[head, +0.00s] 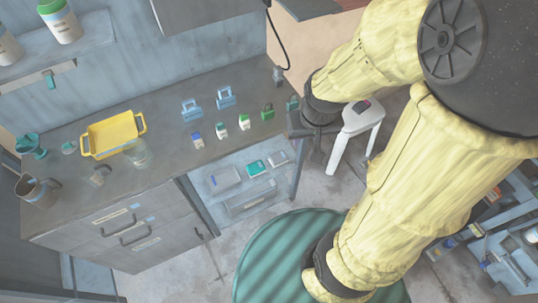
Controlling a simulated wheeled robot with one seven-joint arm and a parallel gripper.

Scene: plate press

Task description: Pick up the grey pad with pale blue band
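Several flat pads lie on the open shelf under the bench. The leftmost is a grey pad with a pale bluish edge (224,179), which looks most like the named pad, but its band is too small to be sure. A teal and white pad (256,167) lies to its right, then another greyish pad (279,159). My gripper (308,127) is a dark shape below my wrist, right of the bench end and apart from the pads. Its fingers are too dark and small to read, and I see nothing held.
The bench top (170,155) holds a yellow tray (113,134), a glass jar (138,153), a mug (37,190), small bottles and padlock-like items. A white stool (357,125) with a dark item stands right of the bench. Grey floor (232,248) is open before the drawers.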

